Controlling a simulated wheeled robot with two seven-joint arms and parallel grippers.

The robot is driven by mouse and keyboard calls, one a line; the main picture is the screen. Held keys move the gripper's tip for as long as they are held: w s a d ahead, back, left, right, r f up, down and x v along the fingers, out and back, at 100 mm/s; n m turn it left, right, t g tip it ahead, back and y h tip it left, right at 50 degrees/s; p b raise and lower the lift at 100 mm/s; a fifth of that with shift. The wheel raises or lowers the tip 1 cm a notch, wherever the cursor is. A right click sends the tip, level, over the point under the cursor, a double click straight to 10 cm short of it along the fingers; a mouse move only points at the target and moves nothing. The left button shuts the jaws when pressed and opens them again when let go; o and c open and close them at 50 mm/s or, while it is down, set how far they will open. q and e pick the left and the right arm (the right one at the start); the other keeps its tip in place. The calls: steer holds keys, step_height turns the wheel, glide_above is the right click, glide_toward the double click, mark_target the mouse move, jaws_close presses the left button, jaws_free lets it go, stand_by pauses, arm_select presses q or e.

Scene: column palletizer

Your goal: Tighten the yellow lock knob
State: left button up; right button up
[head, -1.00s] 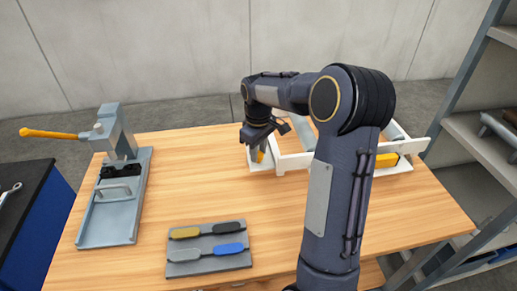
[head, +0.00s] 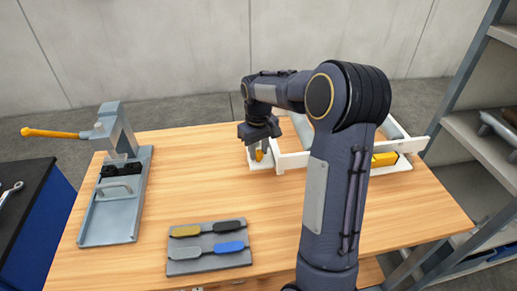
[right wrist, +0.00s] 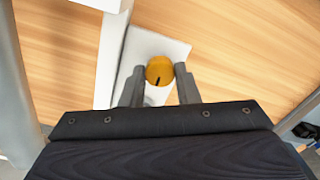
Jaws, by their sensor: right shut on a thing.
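The yellow lock knob (head: 259,155) sits at the left end of the white frame (head: 290,163) at the back of the table. In the right wrist view the knob (right wrist: 160,70) is round, with a dark mark on its lower edge, above a white plate (right wrist: 165,43). My right gripper (right wrist: 160,75) points down at it with one finger on each side, shut on the knob. In the head view the right gripper (head: 259,150) partly covers the knob. My left gripper is not in view.
A grey press with an orange handle (head: 52,133) stands at the left of the table. A grey tray (head: 210,262) with several coloured-handled tools lies at the front. A yellow block (head: 385,159) is at the frame's right. The table's middle (head: 200,190) is clear.

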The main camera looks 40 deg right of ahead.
mark_target(258, 153)
steer(key=o, duration=1)
steer(key=shift+c, duration=0.2)
steer(key=shift+r, duration=0.1)
step_height(258, 153, up, 8)
steer(key=shift+f, duration=0.15)
